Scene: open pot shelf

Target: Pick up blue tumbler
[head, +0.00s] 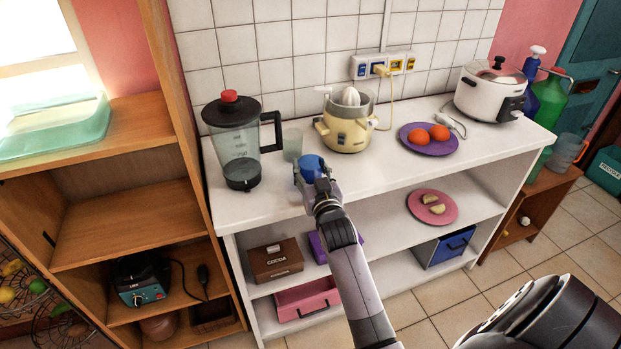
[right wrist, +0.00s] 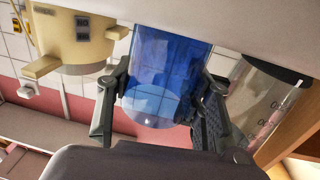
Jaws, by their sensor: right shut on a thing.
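The blue tumbler (head: 311,164) is a see-through blue cup at the front of the white counter, in front of a clear glass. My right gripper (head: 315,181) is shut on it, with one finger on each side. In the right wrist view the blue tumbler (right wrist: 168,62) fills the space between the fingers of the right gripper (right wrist: 166,88). The tumbler's far end meets the white surface in that view; I cannot tell whether it rests there or is just clear of it. My left gripper is not in view.
The clear glass (head: 292,145) stands close behind the tumbler. A blender (head: 238,145) is to the left, and a yellow juicer (head: 346,132) is behind to the right. A purple plate (head: 429,149) with oranges and a white cooker (head: 490,91) stand farther right. The counter's front right is bare.

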